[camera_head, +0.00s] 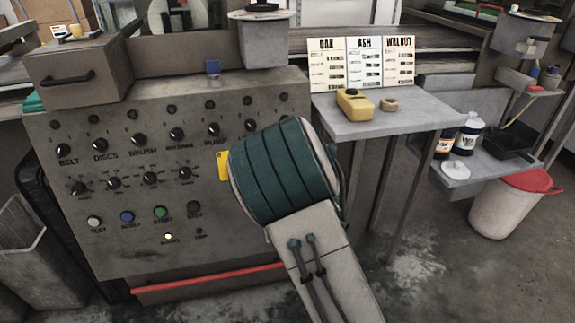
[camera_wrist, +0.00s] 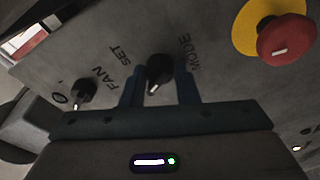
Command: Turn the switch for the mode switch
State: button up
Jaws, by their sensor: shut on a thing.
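In the wrist view my gripper (camera_wrist: 160,88) has its two blue fingers on either side of a black knob (camera_wrist: 158,72) with a pale pointer mark. The word MODE stands on the panel just right of this knob, and the word SET to its left. My fingers are closed on the knob. In the head view the teal part of my arm covers the right side of the grey control panel (camera_head: 130,235), so my gripper and this knob are hidden there.
A red push button (camera_wrist: 288,40) on a yellow ring is right of my gripper in the wrist view. Another black knob (camera_wrist: 83,92) is to its left, near the word FAN. In the head view a shelf (camera_head: 392,125) with a yellow device (camera_head: 354,105) stands right of the panel.

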dwell(0.4)
jog(key=o, duration=1)
jog(key=shift+c, duration=0.2)
jog(key=shift+s+d, duration=0.1)
jog(key=shift+s, duration=0.05)
